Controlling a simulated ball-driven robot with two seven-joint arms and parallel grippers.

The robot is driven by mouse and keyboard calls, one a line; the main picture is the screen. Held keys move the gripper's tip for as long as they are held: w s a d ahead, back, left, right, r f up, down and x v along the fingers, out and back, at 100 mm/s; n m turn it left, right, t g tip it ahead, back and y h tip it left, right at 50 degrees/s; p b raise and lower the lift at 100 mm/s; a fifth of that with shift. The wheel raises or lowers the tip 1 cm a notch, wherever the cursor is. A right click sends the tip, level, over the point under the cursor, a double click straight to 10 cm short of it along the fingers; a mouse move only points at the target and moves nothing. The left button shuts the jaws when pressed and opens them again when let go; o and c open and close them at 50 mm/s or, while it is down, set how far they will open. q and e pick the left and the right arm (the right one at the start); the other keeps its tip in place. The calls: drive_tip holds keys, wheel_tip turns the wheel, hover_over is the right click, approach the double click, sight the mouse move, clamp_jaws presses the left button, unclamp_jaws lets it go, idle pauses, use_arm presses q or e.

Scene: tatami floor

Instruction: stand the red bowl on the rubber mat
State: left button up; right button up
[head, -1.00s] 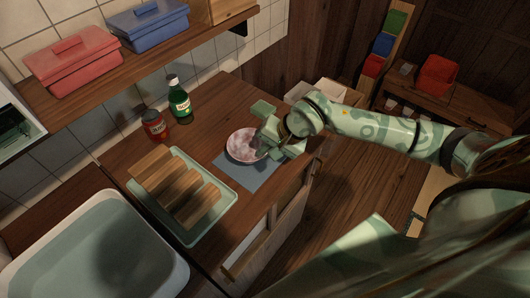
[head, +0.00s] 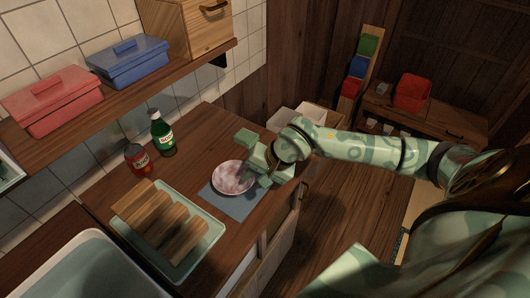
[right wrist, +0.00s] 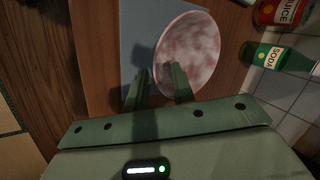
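The bowl (head: 230,176), mottled pink-red and white inside, is at the blue-grey rubber mat (head: 236,207) on the wooden counter. It appears upright and covers the mat's wall-side part; contact beneath it is hidden. My right gripper (head: 251,177) is at the bowl's right side, fingers pointing down. In the right wrist view, its two fingers (right wrist: 161,82) stand apart astride the near rim of the bowl (right wrist: 190,50), one inside and one outside, over the mat (right wrist: 140,35). My left gripper is not in view.
A green tray (head: 212,238) with several wooden blocks lies left of the mat. A green soda bottle (head: 162,137) and a red juice bottle (head: 137,159) stand by the tiled wall. A shelf above holds a red box (head: 55,97) and a blue box (head: 128,60).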

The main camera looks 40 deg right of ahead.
drive_tip(key=p+v, duration=0.1)
drive_tip(key=v, duration=0.9)
